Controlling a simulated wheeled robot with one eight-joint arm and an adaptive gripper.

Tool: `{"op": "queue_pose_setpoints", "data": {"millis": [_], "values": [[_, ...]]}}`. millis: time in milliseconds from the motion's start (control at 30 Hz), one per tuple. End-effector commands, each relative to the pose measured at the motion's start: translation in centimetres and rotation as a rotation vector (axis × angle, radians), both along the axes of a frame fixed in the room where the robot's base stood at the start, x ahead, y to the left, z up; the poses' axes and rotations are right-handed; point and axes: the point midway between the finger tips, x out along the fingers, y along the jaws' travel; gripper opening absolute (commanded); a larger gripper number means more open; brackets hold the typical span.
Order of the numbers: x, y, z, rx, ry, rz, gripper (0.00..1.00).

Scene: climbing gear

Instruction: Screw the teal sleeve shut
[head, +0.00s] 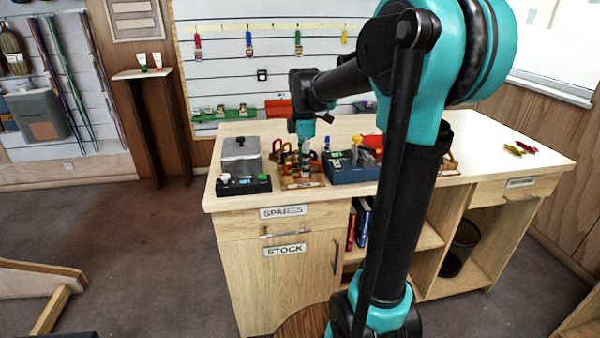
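My gripper (305,172) points down from the end of my arm over a small wooden board (290,185) on the bench. Its fingers are small and dark here, and I cannot tell whether they are open or shut. Red and yellow gear that looks like carabiners (281,157) stands on the board, just left of my gripper. I cannot pick out the teal sleeve. It may be hidden by my gripper or too small to see.
The wooden bench (490,150) carries a grey device on a dark base (243,184) at left and a blue-grey box of gear (346,174) right of my gripper. My upper arm hides part of the bench.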

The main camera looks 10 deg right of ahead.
Motion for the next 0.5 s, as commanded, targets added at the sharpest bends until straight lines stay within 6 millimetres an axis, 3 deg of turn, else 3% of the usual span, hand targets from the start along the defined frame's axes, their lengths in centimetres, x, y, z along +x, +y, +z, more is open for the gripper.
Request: {"op": "queue_pose_setpoints", "data": {"millis": [500], "values": [[0.0,0.0,1.6,0.0,0.001,0.0,0.38]]}}
